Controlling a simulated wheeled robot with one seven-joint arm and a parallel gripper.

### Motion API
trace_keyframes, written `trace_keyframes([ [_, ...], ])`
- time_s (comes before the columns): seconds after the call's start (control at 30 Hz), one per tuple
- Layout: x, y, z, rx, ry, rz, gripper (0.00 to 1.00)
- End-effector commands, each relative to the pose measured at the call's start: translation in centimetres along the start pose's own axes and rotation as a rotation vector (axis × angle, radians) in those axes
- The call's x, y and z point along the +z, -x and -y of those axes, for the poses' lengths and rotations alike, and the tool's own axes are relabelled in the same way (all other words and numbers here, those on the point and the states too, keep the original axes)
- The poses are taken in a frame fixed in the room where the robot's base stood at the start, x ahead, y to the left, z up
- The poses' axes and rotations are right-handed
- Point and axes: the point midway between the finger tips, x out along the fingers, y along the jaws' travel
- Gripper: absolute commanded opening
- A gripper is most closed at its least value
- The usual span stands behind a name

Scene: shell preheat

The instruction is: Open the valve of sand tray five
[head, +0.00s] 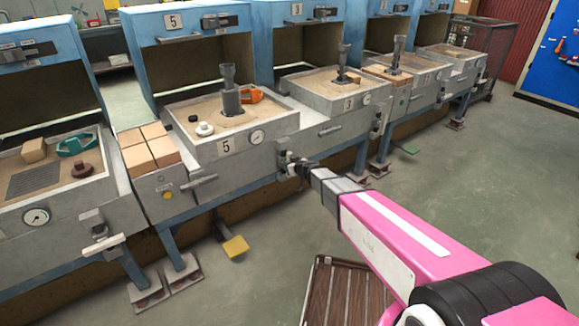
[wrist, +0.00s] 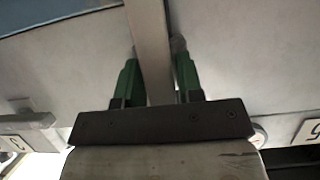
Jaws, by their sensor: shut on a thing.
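Sand tray five (head: 283,130) is a grey metal tray of sand with a "5" plate (head: 226,146) and a round gauge (head: 257,137) on its front. Its valve (head: 283,159) is at the lower right of that front, largely hidden behind my gripper (head: 296,168). In the wrist view, the green fingers of my gripper (wrist: 156,50) are shut on a flat grey valve handle (wrist: 151,62), one on each side. The "5" plate shows upside down at the right edge there (wrist: 308,131). How far the valve is turned is unclear.
A dark casting (head: 231,95), an orange tool (head: 250,95) and small pieces lie on tray five's sand. Tray three (head: 349,104) adjoins on the right. A yellow pedal (head: 236,246) sits below, and a wooden slatted pallet (head: 345,295) lies near me. The floor at right is clear.

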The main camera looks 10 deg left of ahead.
Motion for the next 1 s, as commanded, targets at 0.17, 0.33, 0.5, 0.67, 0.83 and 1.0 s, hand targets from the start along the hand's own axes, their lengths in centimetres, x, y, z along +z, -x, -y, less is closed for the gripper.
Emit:
trace_keyframes([
  [0.17,0.1,0.1,0.0,0.003,0.011,0.002,0.0],
  [0.33,0.1,0.1,0.0,0.003,0.012,0.003,0.0],
  [0.5,0.1,0.1,0.0,0.002,0.01,0.002,0.51],
  [0.67,0.1,0.0,0.0,0.002,0.008,0.001,0.51],
  [0.83,0.0,0.6,0.0,0.002,0.007,0.001,0.51],
  [1.0,0.0,2.6,0.1,0.003,0.007,0.001,0.51],
])
